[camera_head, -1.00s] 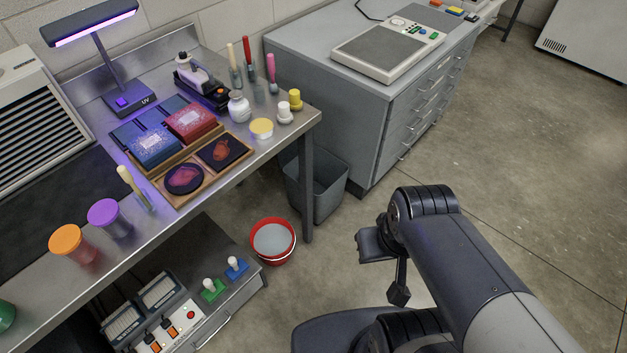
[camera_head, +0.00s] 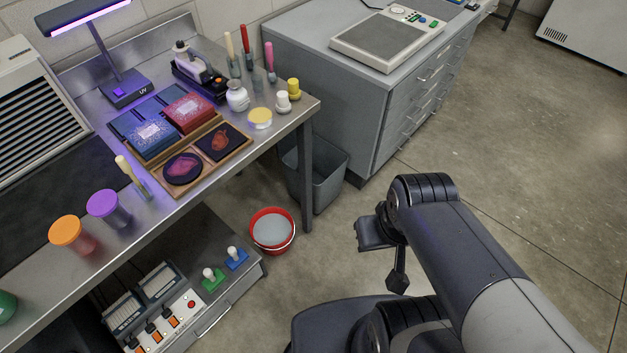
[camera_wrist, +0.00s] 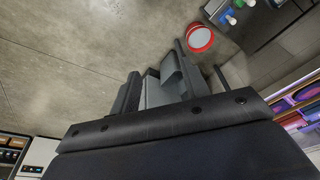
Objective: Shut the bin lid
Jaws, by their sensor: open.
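The grey bin (camera_head: 325,183) stands on the floor between the bench's front leg and the drawer cabinet. Its top looks open and its dark inside shows. I cannot make out a separate lid in the head view; the bench end hides the back of the bin. My gripper (camera_head: 382,262) hangs open and empty in front of the bin, to its right and lower in the picture, apart from it. In the wrist view a grey shape that seems to be the bin (camera_wrist: 160,92) is partly hidden behind my dark wrist.
A red bucket (camera_head: 272,231) stands on the floor left of the bench leg (camera_head: 307,180). The grey drawer cabinet (camera_head: 345,85) is close behind the bin. The crowded steel bench (camera_head: 195,195) fills the left. Open concrete floor (camera_head: 540,150) lies to the right.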

